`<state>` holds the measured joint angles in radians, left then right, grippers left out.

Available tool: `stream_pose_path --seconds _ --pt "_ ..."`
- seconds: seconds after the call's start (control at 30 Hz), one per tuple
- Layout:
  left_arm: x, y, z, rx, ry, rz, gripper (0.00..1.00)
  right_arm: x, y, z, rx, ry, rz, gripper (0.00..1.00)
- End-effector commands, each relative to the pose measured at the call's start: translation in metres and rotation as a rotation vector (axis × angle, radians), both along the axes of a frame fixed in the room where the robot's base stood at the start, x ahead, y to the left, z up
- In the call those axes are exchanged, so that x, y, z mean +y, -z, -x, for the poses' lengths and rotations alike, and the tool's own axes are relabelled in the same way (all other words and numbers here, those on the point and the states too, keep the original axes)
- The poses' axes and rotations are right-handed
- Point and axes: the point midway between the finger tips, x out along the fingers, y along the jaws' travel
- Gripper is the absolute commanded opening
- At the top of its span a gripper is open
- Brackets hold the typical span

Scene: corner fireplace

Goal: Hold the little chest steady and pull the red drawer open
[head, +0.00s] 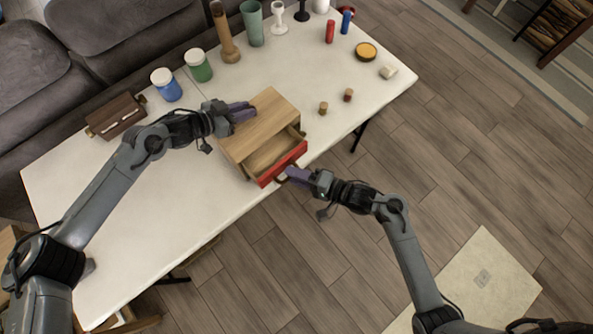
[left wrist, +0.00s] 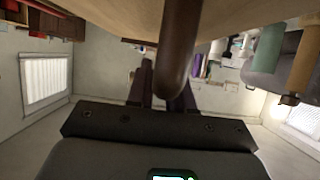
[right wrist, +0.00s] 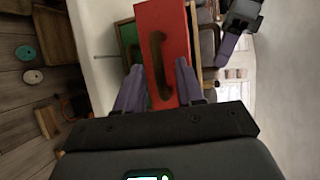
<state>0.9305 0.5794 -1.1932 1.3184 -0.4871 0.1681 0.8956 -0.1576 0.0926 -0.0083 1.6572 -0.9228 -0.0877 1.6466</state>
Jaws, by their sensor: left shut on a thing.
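The little wooden chest (head: 262,117) stands near the table's front edge. Its red drawer (head: 284,163) is pulled out, and its inside shows from above. My left gripper (head: 243,112) is at the chest's back left side. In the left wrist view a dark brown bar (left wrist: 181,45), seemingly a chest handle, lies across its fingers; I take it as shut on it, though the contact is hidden. My right gripper (head: 295,175) is in front of the drawer. In the right wrist view the red front (right wrist: 165,25) has a dark handle (right wrist: 158,65) between the spread fingers, with gaps beside it.
The white table (head: 140,220) has free room left of the chest. A brown box (head: 115,115), a blue jar (head: 166,85) and a green jar (head: 198,65) stand at the back. Two small corked pieces (head: 323,108) (head: 348,95) lie right of the chest.

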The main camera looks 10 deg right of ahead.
Motion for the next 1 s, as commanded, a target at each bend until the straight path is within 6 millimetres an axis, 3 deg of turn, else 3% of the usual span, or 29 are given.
stream_pose_path --seconds 0.27,0.7,1.0 --pt "0.000 0.002 0.000 0.002 0.000 -0.002 0.00 -0.008 -0.001 0.007 0.001 -0.001 0.001 0.38" --pt "0.000 0.002 0.001 0.002 0.000 -0.002 0.00 -0.067 -0.016 0.049 0.000 0.000 0.002 0.38" --pt "0.000 0.002 0.001 0.003 0.000 -0.002 0.00 -0.092 -0.023 0.067 0.000 0.000 0.001 0.38"
